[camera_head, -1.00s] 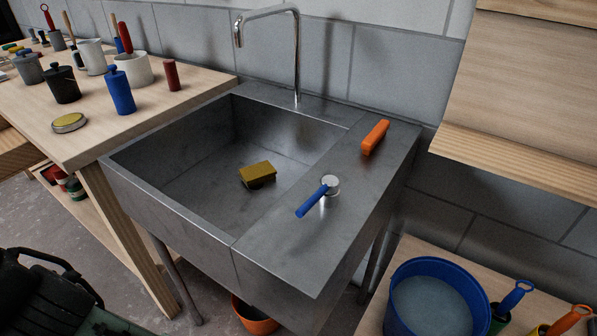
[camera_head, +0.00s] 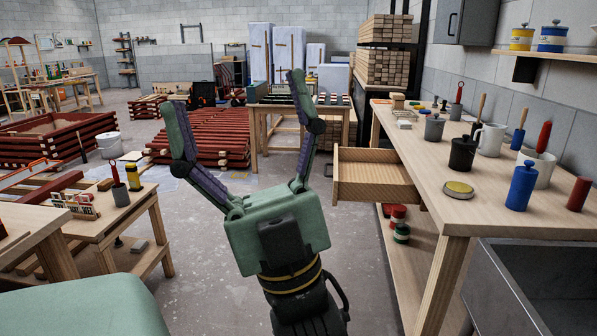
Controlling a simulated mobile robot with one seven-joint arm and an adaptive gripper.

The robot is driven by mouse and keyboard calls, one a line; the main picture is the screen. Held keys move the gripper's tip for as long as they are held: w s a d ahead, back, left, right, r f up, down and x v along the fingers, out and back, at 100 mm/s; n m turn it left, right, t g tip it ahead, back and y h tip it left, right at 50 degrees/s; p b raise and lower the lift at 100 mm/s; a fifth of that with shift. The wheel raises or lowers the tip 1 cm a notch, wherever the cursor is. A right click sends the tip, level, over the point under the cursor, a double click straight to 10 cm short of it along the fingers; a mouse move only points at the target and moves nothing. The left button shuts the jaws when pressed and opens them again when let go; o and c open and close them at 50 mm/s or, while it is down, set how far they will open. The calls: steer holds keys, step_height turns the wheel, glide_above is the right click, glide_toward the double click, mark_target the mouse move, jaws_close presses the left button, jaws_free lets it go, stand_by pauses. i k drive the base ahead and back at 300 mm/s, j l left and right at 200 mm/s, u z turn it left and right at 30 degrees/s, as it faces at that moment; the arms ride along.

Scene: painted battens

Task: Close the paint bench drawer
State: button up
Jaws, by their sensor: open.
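The paint bench (camera_head: 430,168) is a pale wooden bench along the right wall. Its drawer (camera_head: 372,190) sticks out to the left from under the bench top, pulled open, and its visible inside looks empty. My gripper (camera_head: 240,105) is in the middle of the view with its two green fingers spread wide and nothing between them. The gripper is left of the drawer, with a visible gap in the picture between its right finger and the drawer front. How far apart they are in depth is hard to tell.
On the bench stand a blue bottle (camera_head: 521,186), a black pot (camera_head: 462,153), a yellow-topped tin (camera_head: 458,190) and several brushes and mugs. A steel sink (camera_head: 560,290) is at the near right. A low table (camera_head: 95,228) stands at left. Grey floor (camera_head: 205,270) lies between.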

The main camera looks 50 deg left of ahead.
mark_target(361, 174)
steer(key=j+u, duration=0.35)
steer(key=k+j+u, duration=0.1)
steer(key=j+u, duration=0.25)
steer(key=j, duration=0.15)
steer(key=j+u, duration=0.35)
steer(key=i+j+z, duration=0.65)
steer(key=i+j, duration=0.1)
